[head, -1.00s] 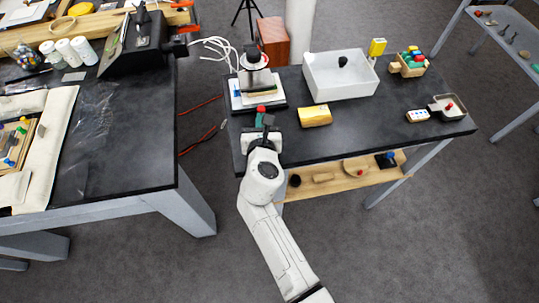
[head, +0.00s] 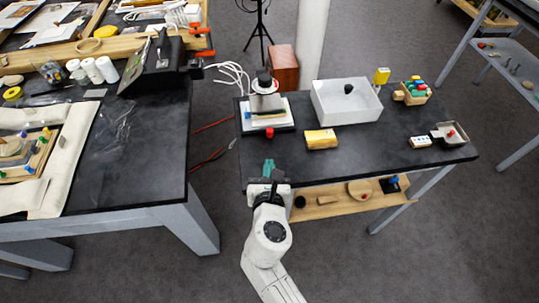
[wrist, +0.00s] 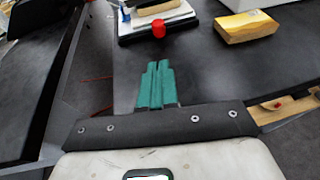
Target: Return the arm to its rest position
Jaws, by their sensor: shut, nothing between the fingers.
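My gripper (head: 268,167) is at the front left edge of the right-hand black table (head: 330,160). Its green fingers are together with nothing between them, and they also show in the wrist view (wrist: 157,84). My white arm reaches up from the bottom of the head view. A device on a white base (head: 265,112) with a red knob (head: 269,132) stands beyond the fingers, apart from them. The red knob shows just past the fingertips in the wrist view (wrist: 158,28).
A yellow block (head: 321,139) and a white bin (head: 346,103) stand on the table. A wooden shelf (head: 330,207) with small items sits below its front edge. Another black workbench (head: 160,160) is at the left, with a floor gap between. The front floor is clear.

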